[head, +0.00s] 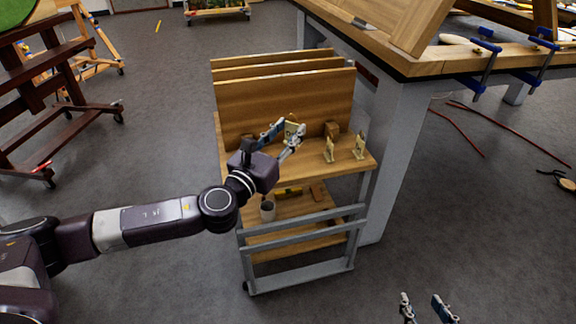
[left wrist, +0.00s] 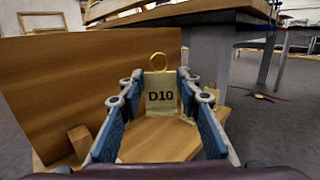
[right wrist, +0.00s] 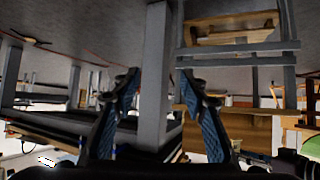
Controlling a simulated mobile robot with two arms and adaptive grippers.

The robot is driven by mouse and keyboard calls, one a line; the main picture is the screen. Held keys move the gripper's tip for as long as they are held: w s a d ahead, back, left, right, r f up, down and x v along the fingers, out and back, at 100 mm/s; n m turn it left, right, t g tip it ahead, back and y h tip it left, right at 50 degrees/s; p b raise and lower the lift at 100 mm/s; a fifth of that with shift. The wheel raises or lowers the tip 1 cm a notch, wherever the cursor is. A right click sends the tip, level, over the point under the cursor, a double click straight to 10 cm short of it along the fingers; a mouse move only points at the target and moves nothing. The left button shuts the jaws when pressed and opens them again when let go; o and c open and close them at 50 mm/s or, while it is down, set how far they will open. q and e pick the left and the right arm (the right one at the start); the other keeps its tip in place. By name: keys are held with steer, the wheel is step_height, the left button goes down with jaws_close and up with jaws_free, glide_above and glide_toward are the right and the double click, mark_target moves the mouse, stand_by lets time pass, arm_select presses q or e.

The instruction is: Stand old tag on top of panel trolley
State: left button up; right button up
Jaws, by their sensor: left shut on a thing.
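A brass-coloured tag marked D10 (left wrist: 161,94), with a ring at its top, is upright between the fingers of my left gripper (left wrist: 161,100). In the head view this tag (head: 291,131) is over the top of the panel trolley (head: 345,166), in front of the upright panels. My left gripper (head: 283,138) is shut on it. I cannot tell whether its lower edge touches the wood. Two similar tags (head: 328,150) (head: 359,146) stand on the trolley top to the right. My right gripper (head: 427,308) is open and empty, away from the trolley; its fingers (right wrist: 158,80) are apart.
Upright wooden panels (head: 285,105) fill the trolley's back, with small wooden blocks (head: 332,130) at their foot. A cup (head: 267,209) stands on the lower shelf. A large workbench (head: 400,68) with blue clamps stands close at the right.

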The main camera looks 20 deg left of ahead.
arm_select(q)
step_height(320, 180, down, 6)
steer(key=shift+r+b, duration=0.25)
steer(key=shift+b, duration=0.8)
step_height(320, 180, down, 4)
steer(key=shift+r+b, duration=0.1)
steer(key=shift+b, duration=0.85)
arm_select(e)
steer(key=w+a+r+t+y, duration=0.1)
steer(key=r+t, duration=0.4)
steer(key=r, duration=0.6)
steer(key=w+a+r+t+y, duration=0.2)
steer(key=r+t, duration=0.4)
steer(key=r, duration=0.4)
steer(key=shift+w+a+r+n+y, duration=0.15)
steer(key=shift+a+r+n+y, duration=0.15)
steer(key=shift+a+r+y, duration=0.1)
arm_select(q)
steer(key=shift+f, duration=0.2)
arm_select(e)
steer(key=shift+r+t, duration=0.2)
steer(key=shift+t, duration=0.1)
arm_select(q)
steer(key=o, duration=0.9)
steer(key=shift+c, duration=0.2)
steer(key=shift+o, duration=1.3)
arm_select(e)
steer(key=shift+s+r, duration=0.1)
steer(key=shift+s, duration=0.1)
